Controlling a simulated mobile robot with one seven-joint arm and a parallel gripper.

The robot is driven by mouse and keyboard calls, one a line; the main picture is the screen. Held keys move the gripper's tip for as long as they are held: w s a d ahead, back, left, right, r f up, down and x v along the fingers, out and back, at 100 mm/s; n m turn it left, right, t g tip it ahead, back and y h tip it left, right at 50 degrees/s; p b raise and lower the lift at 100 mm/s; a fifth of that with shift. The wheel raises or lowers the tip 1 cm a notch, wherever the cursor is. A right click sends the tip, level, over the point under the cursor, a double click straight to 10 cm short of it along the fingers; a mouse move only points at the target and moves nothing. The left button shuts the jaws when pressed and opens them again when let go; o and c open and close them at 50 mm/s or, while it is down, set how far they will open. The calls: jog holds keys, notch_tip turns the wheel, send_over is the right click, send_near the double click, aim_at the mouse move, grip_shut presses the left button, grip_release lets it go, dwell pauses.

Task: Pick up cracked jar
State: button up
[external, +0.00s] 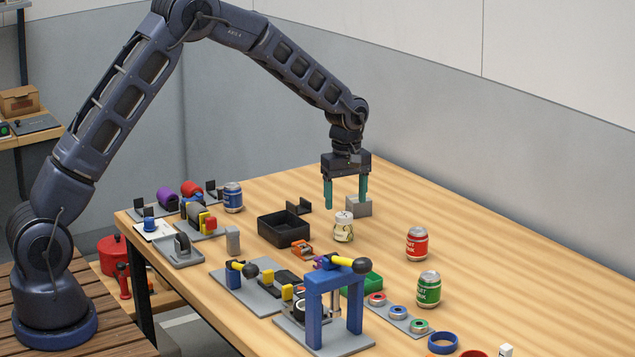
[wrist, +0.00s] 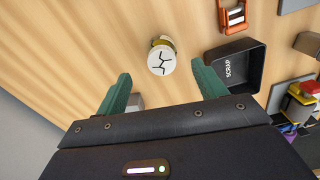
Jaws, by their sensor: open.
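The cracked jar (external: 343,229) stands upright on the wooden table, with a pale lid and a yellowish patterned body. In the wrist view the jar (wrist: 161,58) is seen from above, its white lid marked with dark crack lines. My gripper (external: 345,203) is open and empty, pointing down above the table, close to the jar. In the wrist view the jar lies just beyond my open green fingers (wrist: 162,85), roughly centred between them. No contact with the jar shows.
A grey block (external: 359,206) sits right behind the jar, near my fingers. A black scrap bin (external: 262,233) and an orange item (external: 302,250) stand to the left. Red (external: 417,245) and green (external: 428,290) cans stand right. Clear wood lies behind the cans.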

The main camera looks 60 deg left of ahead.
aim_at(344, 214)
jog(key=f, duration=0.8)
jog(key=shift+a, duration=0.25)
jog(key=c, duration=1.1)
